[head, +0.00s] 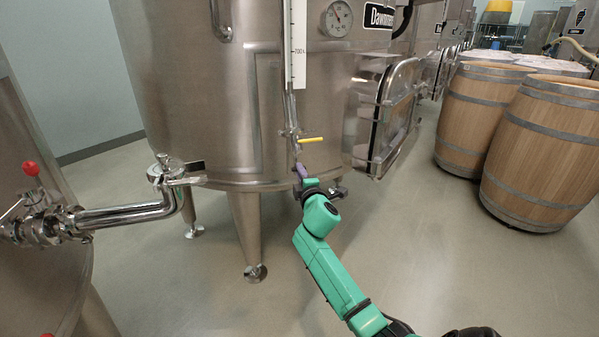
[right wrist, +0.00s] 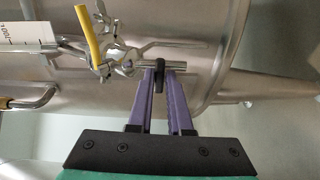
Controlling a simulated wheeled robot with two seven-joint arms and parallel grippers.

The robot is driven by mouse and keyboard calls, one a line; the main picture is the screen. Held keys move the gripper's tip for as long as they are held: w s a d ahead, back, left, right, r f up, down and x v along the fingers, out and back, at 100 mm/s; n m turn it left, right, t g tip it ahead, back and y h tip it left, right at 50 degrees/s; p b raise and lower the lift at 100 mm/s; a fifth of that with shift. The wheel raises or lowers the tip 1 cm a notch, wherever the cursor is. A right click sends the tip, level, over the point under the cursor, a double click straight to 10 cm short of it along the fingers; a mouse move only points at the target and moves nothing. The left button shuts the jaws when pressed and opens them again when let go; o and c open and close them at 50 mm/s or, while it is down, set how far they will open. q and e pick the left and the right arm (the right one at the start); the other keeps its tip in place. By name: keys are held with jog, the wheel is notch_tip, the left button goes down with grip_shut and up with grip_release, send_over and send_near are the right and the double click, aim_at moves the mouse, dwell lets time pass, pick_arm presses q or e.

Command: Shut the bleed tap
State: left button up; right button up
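A small steel tap, which I take for the bleed tap, sits low on the big vat under the level gauge. Its short black handle (right wrist: 160,72) and horizontal steel spout (right wrist: 184,67) show in the right wrist view. My right gripper (right wrist: 160,80) has its purple fingers on either side of the black handle, with little or no gap. In the head view my right gripper (head: 301,170) is at the foot of the gauge and covers most of the tap. A yellow lever (head: 312,140) sits just above; it also shows in the wrist view (right wrist: 88,36). My left gripper is out of view.
The vat (head: 200,90) carries a dial (head: 337,18), a white gauge scale (head: 298,45) and a square hatch (head: 395,115). A steel pipe (head: 125,213) with a red-knobbed valve runs at left. Wooden barrels (head: 540,150) stand at right. The floor between is clear.

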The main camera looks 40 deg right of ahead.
jog(key=shift+o, duration=0.2)
jog(key=p+v, duration=0.2)
jog(key=v, duration=0.7)
jog(key=shift+p, duration=0.4)
